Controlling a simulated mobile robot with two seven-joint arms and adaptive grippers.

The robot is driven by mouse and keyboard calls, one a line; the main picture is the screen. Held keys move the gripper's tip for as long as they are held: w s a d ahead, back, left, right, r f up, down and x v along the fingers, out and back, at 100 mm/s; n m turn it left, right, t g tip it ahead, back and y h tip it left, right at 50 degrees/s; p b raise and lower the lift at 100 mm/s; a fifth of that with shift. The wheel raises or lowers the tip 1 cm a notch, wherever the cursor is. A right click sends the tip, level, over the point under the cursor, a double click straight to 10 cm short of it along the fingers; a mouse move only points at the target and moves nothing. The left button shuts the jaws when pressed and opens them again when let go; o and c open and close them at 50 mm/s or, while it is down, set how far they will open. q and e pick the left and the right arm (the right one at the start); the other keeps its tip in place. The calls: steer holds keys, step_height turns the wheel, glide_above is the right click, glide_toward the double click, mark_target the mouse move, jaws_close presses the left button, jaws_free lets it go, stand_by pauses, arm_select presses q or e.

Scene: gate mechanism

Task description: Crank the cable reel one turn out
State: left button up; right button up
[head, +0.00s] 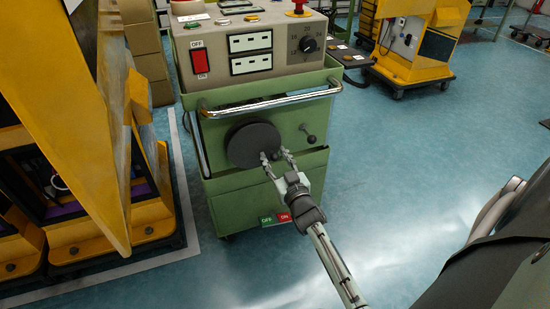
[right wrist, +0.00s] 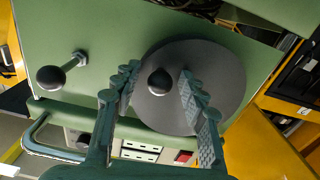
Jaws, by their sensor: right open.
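The cable reel is a dark grey disc (head: 253,145) on the front of a green cart; it also fills the middle of the right wrist view (right wrist: 215,65). A black round crank knob (right wrist: 160,82) stands out from the disc near its rim. My right gripper (head: 274,156) is at the disc's lower right edge in the head view. In the right wrist view its open fingers (right wrist: 159,73) lie on either side of the knob, with gaps between them and it. In the head view the knob is hard to make out near the fingers. My left gripper is in neither view.
A small lever with a black ball (head: 309,138) sits right of the reel. A chrome rail (head: 270,102) crosses above it. The cart carries a control box (head: 250,50) with a red switch.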

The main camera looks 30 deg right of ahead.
steer(key=c, duration=0.4)
jaws_close()
steer(key=shift+f, duration=0.1)
